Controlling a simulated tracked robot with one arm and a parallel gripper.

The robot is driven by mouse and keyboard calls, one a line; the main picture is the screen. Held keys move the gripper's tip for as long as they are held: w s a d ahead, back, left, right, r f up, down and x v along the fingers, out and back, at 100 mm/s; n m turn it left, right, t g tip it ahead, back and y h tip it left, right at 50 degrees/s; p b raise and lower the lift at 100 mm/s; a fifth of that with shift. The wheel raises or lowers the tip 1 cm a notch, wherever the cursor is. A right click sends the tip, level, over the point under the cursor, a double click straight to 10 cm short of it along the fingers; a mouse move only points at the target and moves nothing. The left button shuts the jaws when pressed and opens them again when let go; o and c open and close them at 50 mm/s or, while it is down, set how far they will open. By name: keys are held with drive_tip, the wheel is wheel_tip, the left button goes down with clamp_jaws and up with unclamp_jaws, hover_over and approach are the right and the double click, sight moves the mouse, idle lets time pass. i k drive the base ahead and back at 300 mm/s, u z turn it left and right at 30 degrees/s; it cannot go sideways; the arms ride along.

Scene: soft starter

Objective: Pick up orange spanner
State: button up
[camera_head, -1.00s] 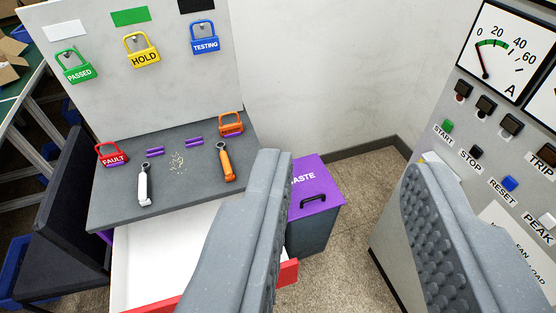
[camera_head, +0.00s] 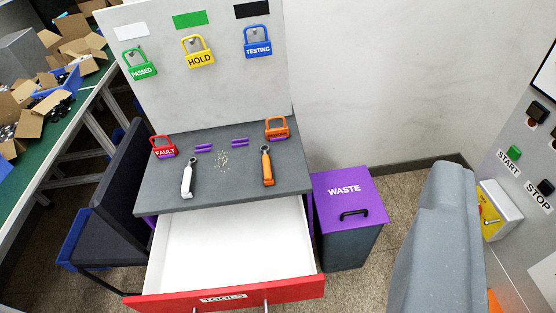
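The orange spanner (camera_head: 267,167) lies on the right part of the grey worktop, its ring end pointing away from me. One grey finger of my gripper (camera_head: 438,235) shows in the lower right, in the foreground to the right of the spanner and apart from it. The other finger is not visible, so I cannot tell how wide the gripper is. Nothing held shows in the part I see.
A white spanner (camera_head: 187,178) lies left on the grey worktop (camera_head: 225,190). Red (camera_head: 163,147) and orange (camera_head: 277,128) padlocks stand behind. An open red-fronted drawer (camera_head: 185,297) juts out below. A purple-lidded waste bin (camera_head: 345,190) stands right; a control panel (camera_head: 500,135) is far right.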

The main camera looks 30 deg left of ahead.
sight(269, 181)
drive_tip(key=i, duration=0.9)
drive_tip(key=u, duration=0.1)
